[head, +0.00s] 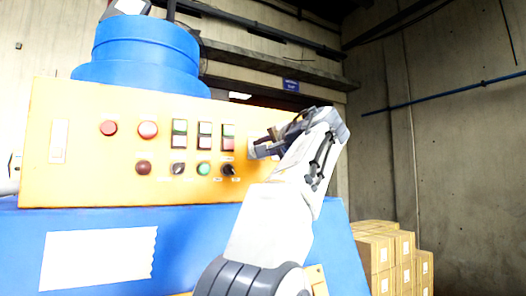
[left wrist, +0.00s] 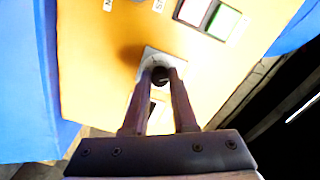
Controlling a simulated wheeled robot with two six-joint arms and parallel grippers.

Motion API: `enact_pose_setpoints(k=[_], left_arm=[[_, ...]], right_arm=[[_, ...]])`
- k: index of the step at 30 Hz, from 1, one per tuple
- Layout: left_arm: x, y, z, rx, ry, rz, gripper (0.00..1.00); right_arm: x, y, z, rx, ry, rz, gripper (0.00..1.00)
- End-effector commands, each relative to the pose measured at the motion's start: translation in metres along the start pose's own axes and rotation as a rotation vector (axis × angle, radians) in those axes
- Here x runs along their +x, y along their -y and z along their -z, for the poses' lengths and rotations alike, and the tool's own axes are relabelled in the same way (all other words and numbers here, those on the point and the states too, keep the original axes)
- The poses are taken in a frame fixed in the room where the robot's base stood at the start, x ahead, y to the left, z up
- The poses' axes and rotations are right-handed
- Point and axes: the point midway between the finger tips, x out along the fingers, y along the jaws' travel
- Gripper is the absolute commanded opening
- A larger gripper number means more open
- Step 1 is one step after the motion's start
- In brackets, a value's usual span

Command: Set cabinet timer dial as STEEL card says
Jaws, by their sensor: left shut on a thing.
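The orange cabinet panel (head: 85,165) carries buttons and switches. My left gripper (head: 256,149) reaches its right end from the right side. In the left wrist view, my left gripper (left wrist: 161,77) has its two fingers closed on a dark round dial (left wrist: 159,73) on a grey square plate (left wrist: 150,57). The fingers hide much of the dial, so I cannot read its pointer or any scale. In the head view the gripper covers the dial. I cannot make out a card with the word STEEL. My right gripper is not in view.
Red buttons (head: 148,130), rocker switches (head: 204,135) and small dark knobs (head: 228,169) sit left of the gripper. A blank-looking white sheet (head: 98,257) is on the blue front below. Stacked cartons (head: 381,255) stand at lower right. A blue drum (head: 145,50) rises behind the panel.

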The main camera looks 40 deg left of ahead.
Motion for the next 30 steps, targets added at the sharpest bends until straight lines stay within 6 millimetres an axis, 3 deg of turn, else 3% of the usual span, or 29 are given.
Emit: enact_pose_setpoints(k=[10, 26, 27, 29, 30], left_arm=[[0.0003, -0.0016, -0.0016, -0.138, 0.003, -0.003, 0.0], [0.0005, -0.0021, -0.0018, -0.16, 0.005, -0.004, 0.0], [0.0005, -0.0021, -0.0018, -0.16, 0.005, -0.004, 0.33], [0.0005, -0.002, -0.0016, -0.16, 0.004, -0.004, 0.56], [0.0004, -0.0018, -0.0015, -0.16, 0.003, -0.003, 0.56]], right_arm=[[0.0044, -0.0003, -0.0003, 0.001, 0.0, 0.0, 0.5], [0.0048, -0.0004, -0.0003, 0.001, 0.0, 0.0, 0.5], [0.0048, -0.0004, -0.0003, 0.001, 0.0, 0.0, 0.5], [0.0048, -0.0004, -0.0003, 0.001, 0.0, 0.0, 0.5], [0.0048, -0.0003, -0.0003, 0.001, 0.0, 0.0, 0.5]])
